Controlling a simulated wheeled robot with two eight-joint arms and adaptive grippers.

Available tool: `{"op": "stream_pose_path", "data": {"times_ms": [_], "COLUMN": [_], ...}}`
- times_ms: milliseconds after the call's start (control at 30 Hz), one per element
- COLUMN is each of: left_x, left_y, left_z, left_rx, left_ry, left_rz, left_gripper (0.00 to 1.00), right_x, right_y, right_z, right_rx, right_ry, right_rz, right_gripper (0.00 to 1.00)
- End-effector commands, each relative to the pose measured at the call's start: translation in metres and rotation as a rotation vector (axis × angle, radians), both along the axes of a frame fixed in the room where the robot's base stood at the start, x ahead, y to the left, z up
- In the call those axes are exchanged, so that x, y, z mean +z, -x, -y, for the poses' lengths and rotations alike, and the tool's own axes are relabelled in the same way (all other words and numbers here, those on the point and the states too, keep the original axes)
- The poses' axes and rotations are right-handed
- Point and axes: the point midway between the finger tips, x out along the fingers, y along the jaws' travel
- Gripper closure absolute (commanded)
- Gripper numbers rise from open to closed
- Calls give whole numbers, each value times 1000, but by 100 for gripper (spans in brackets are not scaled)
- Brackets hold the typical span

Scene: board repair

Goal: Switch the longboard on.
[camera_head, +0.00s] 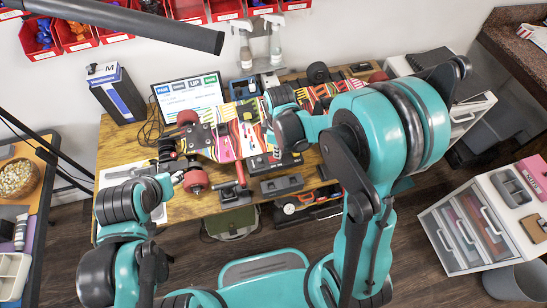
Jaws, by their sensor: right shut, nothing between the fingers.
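The longboard (226,138) lies across the wooden workbench with its colourful striped side showing, its trucks and red wheels (195,181) at the left end. Its far part shows again to the right of my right forearm, which hides a stretch of it. I cannot make out a power switch. My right gripper (268,122) is over the middle of the board, shut and empty, mostly masked by its own wrist; I cannot tell whether it touches the board. My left gripper (178,177) is by the left red wheels, small and partly hidden, so its opening is unclear.
A screen (187,94) stands behind the board, with a dark-blue box (117,96) to its left. Dark trays (282,185) and a red-handled tool (240,172) lie along the bench's front. A white drawer unit (466,229) stands at the right.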

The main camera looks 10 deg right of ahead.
Motion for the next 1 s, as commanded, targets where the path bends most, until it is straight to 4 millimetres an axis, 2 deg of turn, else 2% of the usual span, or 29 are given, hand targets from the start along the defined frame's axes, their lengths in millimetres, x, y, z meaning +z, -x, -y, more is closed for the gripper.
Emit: {"op": "stream_pose_path", "data": {"times_ms": [467,1000], "left_x": [-3,29], "left_y": [0,0], "left_z": [0,0], "left_rx": [0,0], "left_ry": [0,0], "left_rz": [0,0], "left_gripper": [60,60], "right_x": [-3,40], "right_y": [0,0], "right_z": [0,0], "right_rx": [0,0], "right_ry": [0,0], "right_rz": [0,0], "right_gripper": [100,100]}}
